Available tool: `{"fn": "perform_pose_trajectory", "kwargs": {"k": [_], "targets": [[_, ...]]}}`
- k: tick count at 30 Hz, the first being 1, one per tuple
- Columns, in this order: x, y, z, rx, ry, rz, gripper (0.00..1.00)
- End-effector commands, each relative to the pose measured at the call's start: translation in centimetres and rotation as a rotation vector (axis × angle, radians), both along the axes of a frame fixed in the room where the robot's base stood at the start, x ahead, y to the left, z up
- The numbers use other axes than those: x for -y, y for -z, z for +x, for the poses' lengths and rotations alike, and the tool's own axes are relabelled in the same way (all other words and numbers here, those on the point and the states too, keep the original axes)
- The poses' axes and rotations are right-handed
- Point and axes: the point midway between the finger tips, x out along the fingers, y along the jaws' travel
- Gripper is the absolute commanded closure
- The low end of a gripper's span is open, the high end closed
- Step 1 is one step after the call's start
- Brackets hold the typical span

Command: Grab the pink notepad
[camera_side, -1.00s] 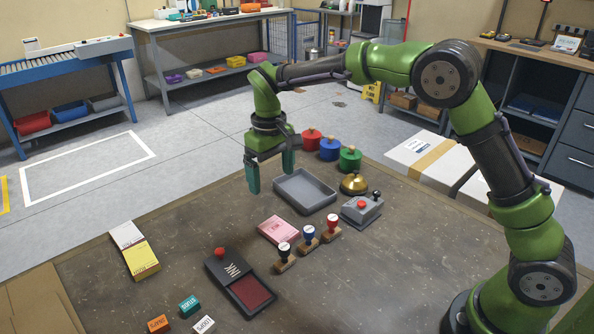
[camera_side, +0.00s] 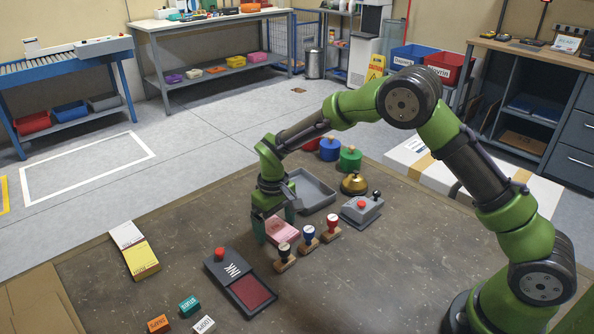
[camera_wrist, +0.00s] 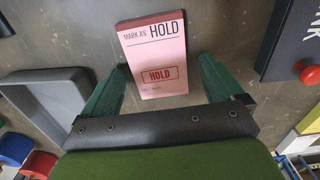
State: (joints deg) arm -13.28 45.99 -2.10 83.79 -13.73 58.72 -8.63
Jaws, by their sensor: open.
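The pink notepad (camera_side: 283,230) lies flat on the worktable, left of the row of stamps. In the wrist view the notepad (camera_wrist: 155,62) reads "MARK AS HOLD" and lies between my fingers. My gripper (camera_side: 274,226) is open, low over the notepad, with one green finger on each side of it. In the wrist view the fingers of my gripper (camera_wrist: 160,85) show gaps to the notepad's sides. Part of the notepad is hidden behind a finger in the side view.
A control box with a red button (camera_side: 361,210) and a brass bell (camera_side: 354,183) stand at the right.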

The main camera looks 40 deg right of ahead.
Motion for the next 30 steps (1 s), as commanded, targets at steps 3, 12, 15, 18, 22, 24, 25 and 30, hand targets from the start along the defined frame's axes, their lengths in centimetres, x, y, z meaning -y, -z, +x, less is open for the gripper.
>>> {"fn": "perform_pose_trajectory", "kwargs": {"k": [3,12,15,18,22,24,25,30], "targets": [[0.0,0.2,0.0,0.0,0.001,0.001,0.06],[0.0,0.2,0.0,0.0,0.0,0.0,0.32],[0.0,0.2,0.0,0.0,0.0,0.0,0.48],[0.0,0.1,0.0,0.0,0.0,0.0,0.63],[0.0,0.1,0.0,0.001,0.0,0.0,0.68],[0.0,0.1,0.0,0.001,0.0,0.0,0.68],[0.0,0.1,0.0,0.001,0.0,0.0,0.69],[0.0,-1.3,0.1,0.004,-0.001,0.0,0.69]]}}
